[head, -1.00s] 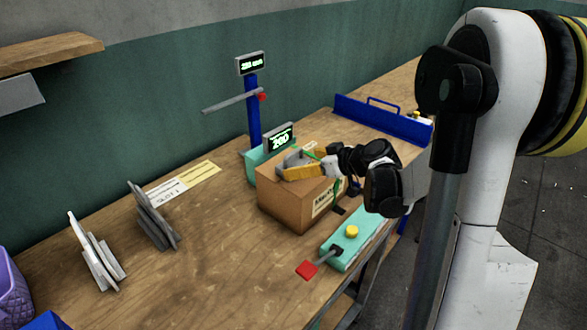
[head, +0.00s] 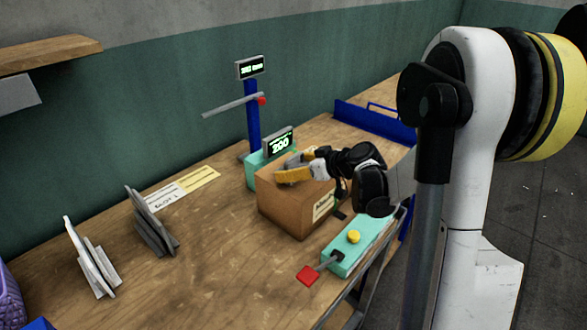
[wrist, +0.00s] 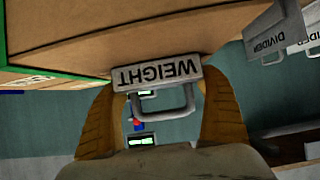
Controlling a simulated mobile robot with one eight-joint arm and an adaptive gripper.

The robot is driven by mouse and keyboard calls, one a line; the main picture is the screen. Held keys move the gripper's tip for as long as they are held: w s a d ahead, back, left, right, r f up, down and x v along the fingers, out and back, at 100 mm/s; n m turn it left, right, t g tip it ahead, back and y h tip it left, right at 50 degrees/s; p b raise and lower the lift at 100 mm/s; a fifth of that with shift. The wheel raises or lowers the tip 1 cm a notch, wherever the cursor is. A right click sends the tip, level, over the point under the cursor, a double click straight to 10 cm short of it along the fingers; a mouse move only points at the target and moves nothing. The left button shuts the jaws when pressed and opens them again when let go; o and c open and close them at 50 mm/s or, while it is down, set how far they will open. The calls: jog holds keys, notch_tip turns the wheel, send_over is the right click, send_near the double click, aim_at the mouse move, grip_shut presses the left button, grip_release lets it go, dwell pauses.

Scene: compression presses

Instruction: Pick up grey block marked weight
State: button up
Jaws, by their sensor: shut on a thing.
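The grey block marked WEIGHT (wrist: 150,76) has a grey loop handle and shows upside down in the wrist view. It sits between the two yellow fingers of my gripper (head: 294,167). The gripper is shut on it. In the head view, the gripper is over the top of a brown cardboard box (head: 283,206), and the fingers largely hide the block. In the wrist view the block's edge is right against the box (wrist: 140,35) in the picture; I cannot tell whether they touch.
A teal scale with a lit display (head: 280,144) and a blue post (head: 253,115) stand behind the box. A teal lever unit (head: 360,245) is in front right. Grey dividers (head: 150,220) stand left. A blue tray (head: 375,122) is at the back.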

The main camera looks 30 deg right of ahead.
jog(key=shift+d+r+p, duration=0.1)
jog(key=shift+r+p, duration=1.1)
jog(key=shift+r, duration=1.1)
jog(key=d+r+p, duration=0.3)
jog(key=d+r, duration=0.3)
jog(key=d, duration=0.5)
jog(key=shift+s+d+r+p, duration=0.2)
jog(key=shift+s+d+p, duration=0.05)
jog(key=shift+s+p, duration=0.15)
